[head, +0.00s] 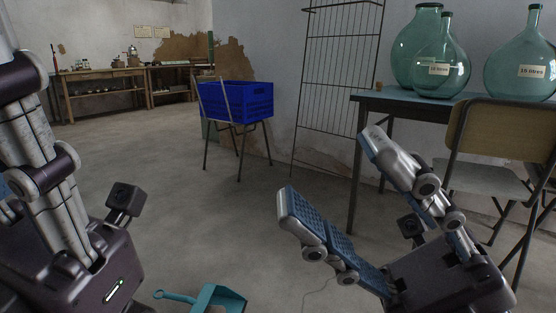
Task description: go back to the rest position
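My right gripper (332,172) is at the lower right, its two fingers spread wide with nothing between them. It is in front of the blue-topped table (462,104) and apart from it. My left gripper (35,160) is at the left edge, pointing up and partly cut off by the frame. Whether its fingers are apart or together does not show clearly. Green glass demijohns stand on the table: a large one (406,50), one labelled 10 litres (443,84) in front of it, and one labelled 15 litres (520,52) at the right.
A chair (500,133) stands close at the right, against the table. A teal dustpan (214,300) lies on the floor near me. Open floor stretches towards the far workbench (100,75).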

